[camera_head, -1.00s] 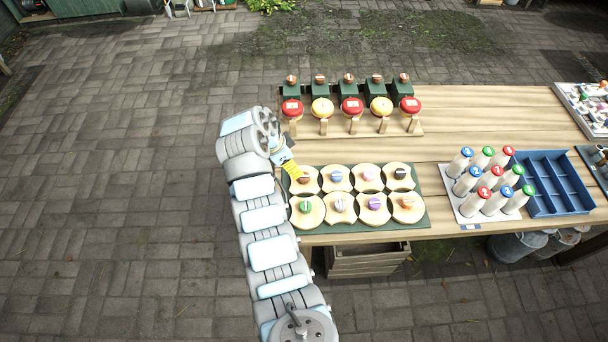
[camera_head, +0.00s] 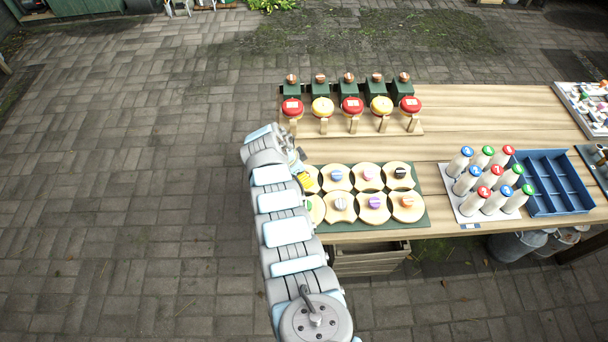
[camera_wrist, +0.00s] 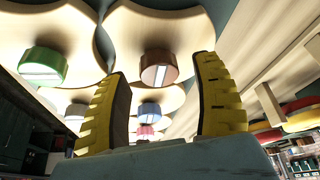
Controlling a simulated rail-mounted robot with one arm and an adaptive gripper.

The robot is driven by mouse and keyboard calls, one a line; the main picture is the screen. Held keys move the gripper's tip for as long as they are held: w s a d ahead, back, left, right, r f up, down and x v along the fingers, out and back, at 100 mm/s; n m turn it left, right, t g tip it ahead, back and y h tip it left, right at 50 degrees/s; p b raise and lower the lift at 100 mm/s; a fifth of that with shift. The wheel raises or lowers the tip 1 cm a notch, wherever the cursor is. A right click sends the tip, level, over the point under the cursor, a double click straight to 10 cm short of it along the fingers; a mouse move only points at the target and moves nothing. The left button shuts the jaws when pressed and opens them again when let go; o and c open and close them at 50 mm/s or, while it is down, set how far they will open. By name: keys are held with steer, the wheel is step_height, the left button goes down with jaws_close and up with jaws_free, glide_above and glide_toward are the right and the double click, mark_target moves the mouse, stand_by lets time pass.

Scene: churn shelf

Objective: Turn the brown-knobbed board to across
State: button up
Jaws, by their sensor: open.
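The brown-knobbed board is a round pale wooden board (camera_wrist: 155,30) with notched sides. Its brown knob (camera_wrist: 159,68) has a pale stripe and shows between the two yellow-ribbed fingers in the wrist view. My gripper (camera_wrist: 163,95) is open, with a finger on either side of the knob in that view; I cannot tell whether either touches it. In the head view my gripper (camera_head: 305,181) is over the back left board of the green mat (camera_head: 421,222) and hides the brown knob. Which way the board is turned is hard to tell.
The green-knobbed board (camera_wrist: 45,30) lies beside it, and several boards with coloured knobs fill the mat. Red and yellow round-topped pieces (camera_head: 352,106) stand behind. White bottles (camera_head: 483,180) and a blue crate (camera_head: 553,155) stand to the right. Bare tabletop (camera_head: 450,145) lies between.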

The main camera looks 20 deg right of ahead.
steer(key=shift+d+f, duration=0.2)
steer(key=shift+f, duration=0.25)
jaws_close()
